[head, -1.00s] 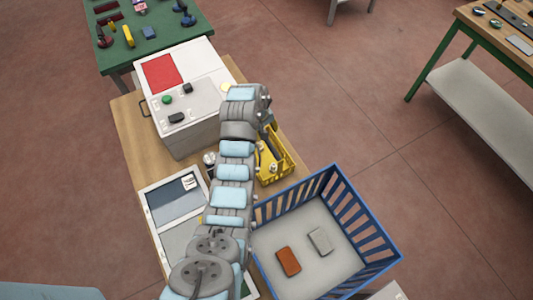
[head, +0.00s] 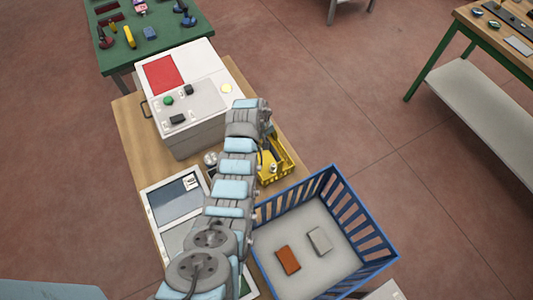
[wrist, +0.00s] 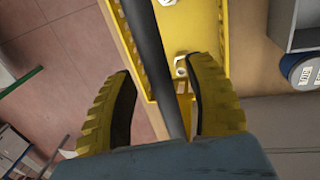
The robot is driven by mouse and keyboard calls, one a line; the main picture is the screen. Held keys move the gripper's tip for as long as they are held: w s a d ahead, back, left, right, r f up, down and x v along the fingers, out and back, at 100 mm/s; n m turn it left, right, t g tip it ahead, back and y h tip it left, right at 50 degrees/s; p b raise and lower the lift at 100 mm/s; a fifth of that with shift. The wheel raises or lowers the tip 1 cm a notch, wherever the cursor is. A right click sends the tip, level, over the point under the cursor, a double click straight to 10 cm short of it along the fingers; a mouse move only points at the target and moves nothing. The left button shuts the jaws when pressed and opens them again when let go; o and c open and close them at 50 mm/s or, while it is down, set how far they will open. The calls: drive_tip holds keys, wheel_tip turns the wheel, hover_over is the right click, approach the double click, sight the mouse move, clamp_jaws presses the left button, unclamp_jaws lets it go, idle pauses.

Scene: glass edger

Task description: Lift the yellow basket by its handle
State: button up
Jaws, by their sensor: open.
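The yellow basket (head: 277,165) stands on the wooden bench, right of my arm in the head view and partly hidden by it. In the wrist view the basket (wrist: 205,40) fills the upper middle, with pale nut-like pieces inside. Its dark bar-like handle (wrist: 157,55) runs between the two fingers of my gripper (wrist: 165,95). The fingers are open, one on each side of the handle, with gaps showing. In the head view my gripper is mostly hidden behind the arm.
A blue crate (head: 377,254) with an orange block (head: 288,260) and a grey block (head: 319,241) stands just in front of the basket. A white machine box (head: 188,140) with a red panel stands behind on the wooden bench (head: 128,130). Open floor lies to the right.

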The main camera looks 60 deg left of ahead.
drive_tip(key=shift+f, duration=0.45)
clamp_jaws()
drive_tip(key=shift+r, duration=0.15)
